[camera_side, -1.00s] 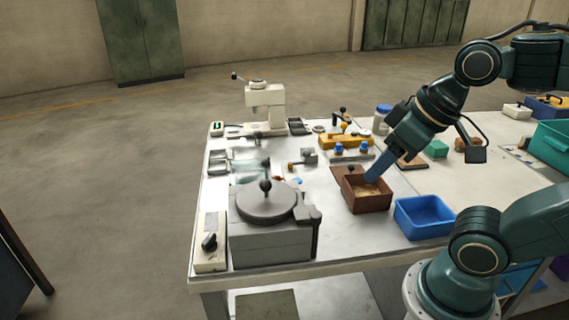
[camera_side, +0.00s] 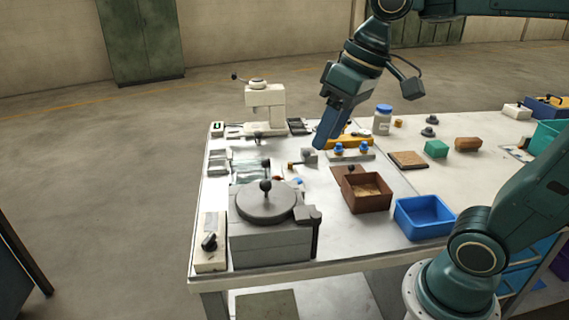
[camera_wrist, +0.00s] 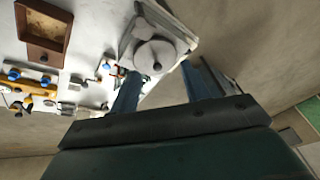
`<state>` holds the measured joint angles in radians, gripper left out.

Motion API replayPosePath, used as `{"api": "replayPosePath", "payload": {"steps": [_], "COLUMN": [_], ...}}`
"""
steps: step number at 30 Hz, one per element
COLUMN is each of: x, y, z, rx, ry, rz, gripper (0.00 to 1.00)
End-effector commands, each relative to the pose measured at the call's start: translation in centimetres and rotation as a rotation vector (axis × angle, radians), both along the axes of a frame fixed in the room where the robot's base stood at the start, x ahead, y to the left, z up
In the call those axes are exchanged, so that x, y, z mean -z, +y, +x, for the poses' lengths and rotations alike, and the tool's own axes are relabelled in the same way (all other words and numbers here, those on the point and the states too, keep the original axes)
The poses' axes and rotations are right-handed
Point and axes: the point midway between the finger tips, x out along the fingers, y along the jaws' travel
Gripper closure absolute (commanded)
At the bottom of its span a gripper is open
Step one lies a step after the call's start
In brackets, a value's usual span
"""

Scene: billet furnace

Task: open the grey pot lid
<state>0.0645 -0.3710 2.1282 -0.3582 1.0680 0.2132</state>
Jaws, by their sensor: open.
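The grey pot lid (camera_side: 266,205) is a round disc with a dark ball knob (camera_side: 266,186). It lies flat and closed on the square grey furnace body (camera_side: 270,245) at the table's front left. In the wrist view the lid (camera_wrist: 154,56) shows upper middle, between the two blue fingers. My gripper (camera_side: 322,143) is above the table, to the right of the lid and farther back, well apart from it. In the wrist view my gripper (camera_wrist: 160,90) is open with nothing between its fingers.
A brown box (camera_side: 367,204) and a blue bin (camera_side: 424,231) stand right of the furnace. A white press (camera_side: 266,105) stands at the back left. A control box with a dark knob (camera_side: 209,250) adjoins the furnace's left. Small fixtures (camera_side: 352,152) lie beneath my gripper.

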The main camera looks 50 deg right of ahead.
Motion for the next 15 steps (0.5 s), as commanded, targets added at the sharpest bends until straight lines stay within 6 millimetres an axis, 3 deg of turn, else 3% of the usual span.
{"api": "replayPosePath", "payload": {"steps": [7, 15], "x": [-0.9, -0.6], "y": [0.4, -0.2], "z": [4.6, 9.3], "rx": [-0.047, -0.100], "ry": [0.102, 0.205], "rz": [0.030, 0.039], "gripper": [0.54, 0.54]}}
